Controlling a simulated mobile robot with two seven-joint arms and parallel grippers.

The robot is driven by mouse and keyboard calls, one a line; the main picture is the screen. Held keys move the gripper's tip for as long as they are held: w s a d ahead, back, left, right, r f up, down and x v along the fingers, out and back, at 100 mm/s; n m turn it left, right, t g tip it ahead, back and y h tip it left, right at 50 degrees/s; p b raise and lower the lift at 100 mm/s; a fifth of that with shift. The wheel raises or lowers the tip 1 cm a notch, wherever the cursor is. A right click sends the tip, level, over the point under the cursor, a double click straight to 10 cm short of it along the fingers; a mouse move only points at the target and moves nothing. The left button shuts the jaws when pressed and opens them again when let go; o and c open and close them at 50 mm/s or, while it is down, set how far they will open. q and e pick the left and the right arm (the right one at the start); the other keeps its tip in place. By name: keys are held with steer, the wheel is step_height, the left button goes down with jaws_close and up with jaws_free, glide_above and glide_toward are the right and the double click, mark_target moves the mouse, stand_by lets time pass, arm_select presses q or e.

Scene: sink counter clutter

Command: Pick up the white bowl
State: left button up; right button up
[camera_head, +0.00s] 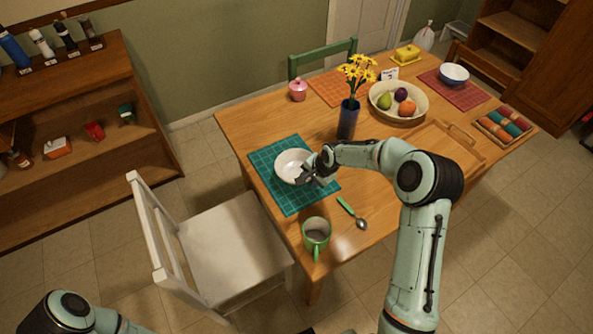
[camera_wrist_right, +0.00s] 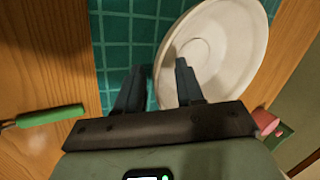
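The white bowl (camera_head: 291,166) rests on the teal grid placemat (camera_head: 286,200) near the table's left side. My right gripper (camera_head: 309,178) is at the bowl's near right rim. In the wrist view the right gripper (camera_wrist_right: 160,85) is open, one finger over the mat outside the bowl and one over its inside, with the rim between them. I cannot tell whether either finger touches it. My left gripper is out of view; only part of the left arm shows at bottom left.
A green mug (camera_head: 316,236) and a green-handled spoon (camera_head: 352,212) lie near the front. A blue vase (camera_head: 348,120) with yellow flowers stands behind my right arm. A pink jar (camera_head: 298,90) and fruit bowl (camera_head: 386,112) are farther back. A white chair (camera_head: 225,245) stands at left.

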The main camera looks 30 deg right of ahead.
jaws_close()
steer(key=shift+r, duration=0.1)
